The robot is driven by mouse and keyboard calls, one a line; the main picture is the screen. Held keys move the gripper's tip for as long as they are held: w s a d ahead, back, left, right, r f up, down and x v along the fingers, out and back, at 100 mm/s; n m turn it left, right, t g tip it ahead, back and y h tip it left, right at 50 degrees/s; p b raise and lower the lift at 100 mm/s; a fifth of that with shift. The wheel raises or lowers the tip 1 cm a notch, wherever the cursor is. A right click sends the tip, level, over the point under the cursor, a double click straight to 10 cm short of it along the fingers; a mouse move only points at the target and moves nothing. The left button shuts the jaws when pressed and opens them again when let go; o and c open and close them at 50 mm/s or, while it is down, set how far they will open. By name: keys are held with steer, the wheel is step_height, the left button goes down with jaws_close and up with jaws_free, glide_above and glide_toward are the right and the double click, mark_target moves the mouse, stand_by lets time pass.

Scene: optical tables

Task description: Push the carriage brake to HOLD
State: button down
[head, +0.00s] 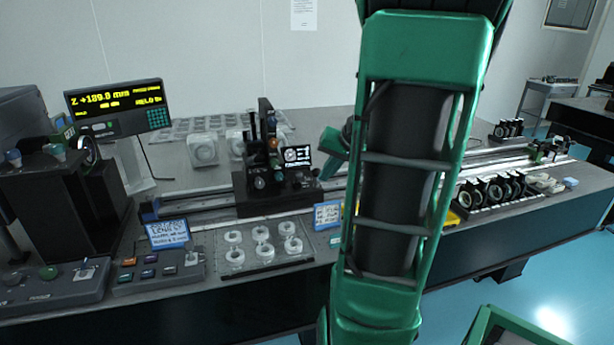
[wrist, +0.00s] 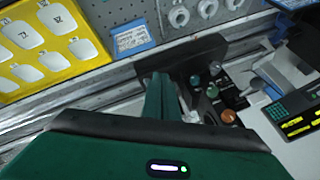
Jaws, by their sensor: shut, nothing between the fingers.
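The carriage (head: 275,190) is a dark block with knobs, a small screen and an upright post, sitting on the long rail in the head view. In the wrist view the carriage (wrist: 190,68) shows its dark plate, with green, grey and orange knobs right of my fingers. I cannot tell which control is the brake or read its setting. My gripper (wrist: 160,82) is shut and empty, its green fingers over the carriage's plate; contact cannot be told. In the head view a green part of my gripper (head: 332,142) shows right of the carriage, partly hidden by my arm.
A readout (head: 118,105) with yellow digits stands at the left. A blue-edged label (head: 168,233), a button box (head: 158,267) and a tray of white rings (head: 262,262) lie before the rail (head: 200,205). Mounted lenses (head: 490,190) stand right. A yellow tray (wrist: 45,45) shows in the wrist view.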

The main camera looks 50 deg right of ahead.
steer(key=shift+m+t+h, duration=0.4)
steer(key=shift+m+t, duration=0.1)
steer(key=shift+t, duration=0.2)
steer(key=d, duration=0.3)
steer(key=d+r, duration=0.1)
steer(key=shift+w+d, duration=0.25)
steer(key=shift+d, duration=0.1)
steer(key=shift+w, duration=0.1)
glide_toward(298, 178)
steer(key=shift+w+d+f, duration=1.5)
steer(key=shift+d+f, duration=0.15)
steer(key=shift+f, duration=1)
steer(key=shift+w, duration=0.1)
